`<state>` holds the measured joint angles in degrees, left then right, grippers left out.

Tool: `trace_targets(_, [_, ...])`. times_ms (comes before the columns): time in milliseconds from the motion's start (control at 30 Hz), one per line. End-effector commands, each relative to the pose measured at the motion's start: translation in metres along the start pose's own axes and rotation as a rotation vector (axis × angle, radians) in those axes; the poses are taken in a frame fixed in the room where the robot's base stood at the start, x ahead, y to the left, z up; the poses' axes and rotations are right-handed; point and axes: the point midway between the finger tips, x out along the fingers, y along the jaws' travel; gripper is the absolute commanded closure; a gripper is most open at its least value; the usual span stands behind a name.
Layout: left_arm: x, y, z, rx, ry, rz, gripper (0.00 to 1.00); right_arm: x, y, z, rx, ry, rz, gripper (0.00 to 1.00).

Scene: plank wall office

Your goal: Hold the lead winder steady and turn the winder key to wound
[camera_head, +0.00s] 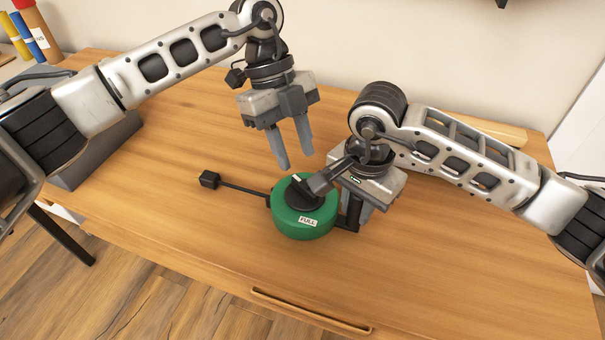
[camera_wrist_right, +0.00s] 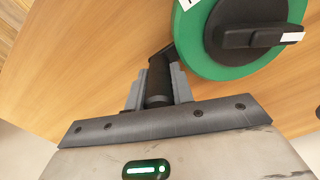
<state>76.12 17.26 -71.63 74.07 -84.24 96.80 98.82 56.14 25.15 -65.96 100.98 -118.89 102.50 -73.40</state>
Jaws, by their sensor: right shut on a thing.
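The green round lead winder (camera_head: 290,226) stands on the desk, with a white label reading FULL on its side; it also shows in the right wrist view (camera_wrist_right: 190,55). A short black handle (camera_wrist_right: 158,82) sticks out from the winder's side. My right gripper (camera_wrist_right: 160,76) is shut on this handle. My left gripper (camera_head: 295,161) is open and empty, above and behind the winder, apart from the key.
A black lead ends in a small black block (camera_head: 209,179) on the desk (camera_head: 180,220), left of the winder. A dark grey object (camera_head: 97,155) lies at the desk's left end. Coloured cylinders (camera_head: 38,35) stand at the far left. The front right of the desk is clear.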

Motion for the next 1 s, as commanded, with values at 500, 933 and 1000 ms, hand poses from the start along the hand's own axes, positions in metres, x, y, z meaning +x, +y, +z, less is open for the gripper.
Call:
trace_targets(500, [0.059,0.0,0.0,0.0,0.0,-0.001,0.65,-0.001,-0.001,0.0,0.0,0.0,-0.003,1.0])
trace_targets(933, [0.058,0.0,0.0,0.001,-0.001,-0.001,1.0,-0.001,-0.001,0.0,0.0,0.0,-0.004,1.0])
trace_targets(1000, [0.058,0.0,0.0,0.003,-0.001,0.0,1.0,-0.001,-0.001,0.0,0.0,0.0,-0.004,1.0])
